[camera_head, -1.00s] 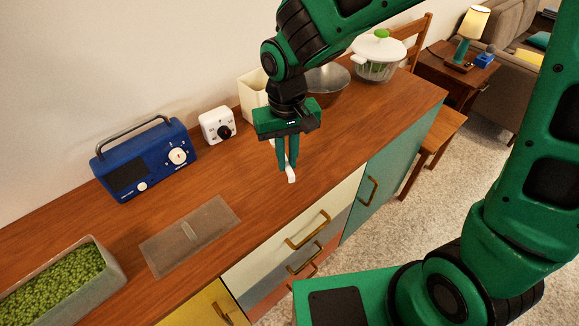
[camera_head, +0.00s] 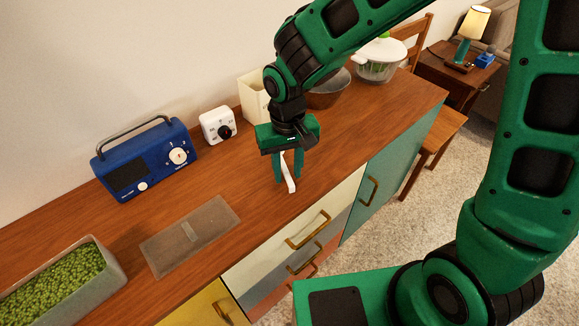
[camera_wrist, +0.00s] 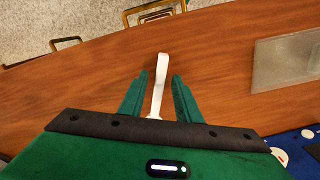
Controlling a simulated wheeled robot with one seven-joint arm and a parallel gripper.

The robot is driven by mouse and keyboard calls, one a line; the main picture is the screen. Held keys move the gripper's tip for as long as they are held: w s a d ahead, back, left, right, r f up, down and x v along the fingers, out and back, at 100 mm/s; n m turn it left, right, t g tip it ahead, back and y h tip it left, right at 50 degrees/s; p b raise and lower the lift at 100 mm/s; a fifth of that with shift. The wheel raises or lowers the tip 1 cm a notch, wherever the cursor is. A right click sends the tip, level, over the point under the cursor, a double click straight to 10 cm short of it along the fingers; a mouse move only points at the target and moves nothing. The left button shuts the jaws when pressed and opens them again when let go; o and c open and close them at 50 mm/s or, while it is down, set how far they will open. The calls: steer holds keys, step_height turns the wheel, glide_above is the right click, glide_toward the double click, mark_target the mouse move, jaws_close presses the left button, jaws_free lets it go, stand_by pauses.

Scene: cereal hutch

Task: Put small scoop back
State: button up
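The small white scoop (camera_head: 289,178) is at the front part of the wooden counter, below my gripper. In the wrist view the scoop (camera_wrist: 161,72) shows as a long white strip running between the two fingers, with its near end hidden at my gripper's body. My gripper (camera_head: 288,181) points down over the counter. In the wrist view my gripper (camera_wrist: 160,76) has its green fingers apart, with wood visible on both sides of the scoop. The fingers straddle the scoop without visibly closing on it.
A grey flat panel with a pale bar (camera_head: 220,213) lies to the left on the counter (camera_head: 250,225). A blue radio (camera_head: 145,162), white timer (camera_head: 217,125), cream box (camera_head: 253,100), dark bowl (camera_head: 328,90) and lidded white pot (camera_head: 380,62) stand behind. A planter (camera_head: 115,275) is at left.

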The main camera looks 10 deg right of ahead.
mark_target(288, 175)
steer(key=shift+r, duration=0.1)
step_height(288, 175, up, 12)
stand_by(0.5)
steer(key=s+d+r+m+h, duration=0.1)
steer(key=s+d+m, duration=0.1)
steer(key=d, duration=0.9)
steer(key=s+d+r+m, duration=0.1)
steer(key=d+m, duration=0.1)
steer(key=d, duration=0.8)
steer(key=s+d+f+m+y, duration=0.1)
steer(key=s+d+m, duration=0.3)
steer(key=s+d, duration=1)
steer(key=shift+s+d+f+m, duration=0.15)
steer(key=shift+s+f+m, duration=0.05)
steer(key=shift+s+m, duration=0.2)
